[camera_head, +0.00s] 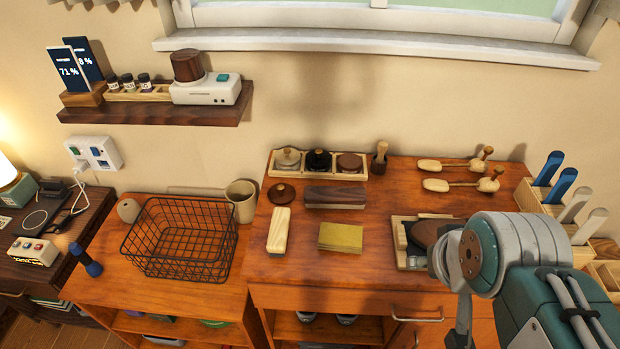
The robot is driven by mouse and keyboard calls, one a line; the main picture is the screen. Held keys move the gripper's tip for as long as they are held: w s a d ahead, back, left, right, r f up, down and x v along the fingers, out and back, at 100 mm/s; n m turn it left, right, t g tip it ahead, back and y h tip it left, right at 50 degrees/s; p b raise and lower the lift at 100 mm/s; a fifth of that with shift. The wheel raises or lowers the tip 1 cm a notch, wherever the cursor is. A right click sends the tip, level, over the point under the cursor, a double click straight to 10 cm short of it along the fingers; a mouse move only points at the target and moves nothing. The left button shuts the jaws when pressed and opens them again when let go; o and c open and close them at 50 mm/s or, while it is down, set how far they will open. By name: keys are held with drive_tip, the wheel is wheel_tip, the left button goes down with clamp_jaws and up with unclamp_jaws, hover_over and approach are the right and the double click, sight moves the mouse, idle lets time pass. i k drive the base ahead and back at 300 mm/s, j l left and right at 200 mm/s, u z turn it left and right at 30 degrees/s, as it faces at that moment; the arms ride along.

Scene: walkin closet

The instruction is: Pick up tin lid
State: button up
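A dark reddish-brown round lid with a small knob (282,193) lies on the wooden cabinet top, in front of a light wooden rack. Another brown round disc (428,233) sits beside or over a black round piece in a pale wooden tray (400,256), partly hidden by my arm. I cannot tell for certain which is the tin lid. My gripper (461,305) is at the lower right, near the tray's right side and the cabinet's front edge. It is mostly hidden by my arm, and its fingertips and any held thing cannot be made out.
The rack (318,175) holds several round tins. Brushes (337,197), a pale block (279,230) and a yellow block (341,237) lie in front. A wire basket (180,240) stands left. Upright handled tools (560,190) stand right. Bare wood lies between the yellow block and tray.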

sight(280, 192)
drive_tip(key=j, duration=1.4)
